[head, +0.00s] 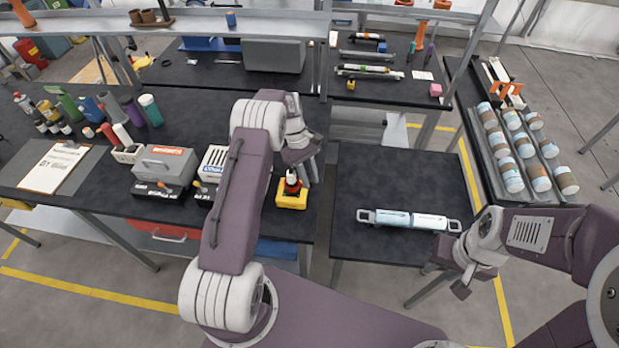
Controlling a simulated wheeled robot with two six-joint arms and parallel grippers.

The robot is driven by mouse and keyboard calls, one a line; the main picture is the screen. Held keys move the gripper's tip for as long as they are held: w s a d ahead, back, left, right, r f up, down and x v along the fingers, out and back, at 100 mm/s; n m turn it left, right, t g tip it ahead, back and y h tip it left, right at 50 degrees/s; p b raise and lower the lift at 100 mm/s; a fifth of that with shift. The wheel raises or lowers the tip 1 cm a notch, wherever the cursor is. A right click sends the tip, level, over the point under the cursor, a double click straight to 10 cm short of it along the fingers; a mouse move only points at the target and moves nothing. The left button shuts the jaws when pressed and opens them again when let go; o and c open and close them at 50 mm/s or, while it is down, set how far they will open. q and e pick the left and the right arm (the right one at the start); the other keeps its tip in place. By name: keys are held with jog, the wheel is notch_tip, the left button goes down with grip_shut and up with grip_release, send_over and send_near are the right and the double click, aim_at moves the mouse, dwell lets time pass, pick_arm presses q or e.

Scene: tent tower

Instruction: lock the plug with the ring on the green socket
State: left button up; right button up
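A small yellow box (291,200) stands near the right front edge of the left table. I cannot make out a green socket. My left gripper (303,172) points down right at this part, partly behind my forearm. Whether its fingers touch the part or are closed on it cannot be told. My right gripper (452,272) is open and empty, at the right front edge of the small middle table (375,175), close to the end handle of a white and light-blue cylinder (408,220).
Left of the yellow box stand a grey box (165,167) and a white vented box (213,165). Bottles, a clipboard (55,167) and a shelf (180,22) are further left and back. A rack of several white-brown cylinders (515,150) is right. The middle table's back is clear.

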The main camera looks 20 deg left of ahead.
pick_arm(q)
jog(key=b+v, duration=0.2)
jog(key=v, duration=0.7)
dwell(0.4)
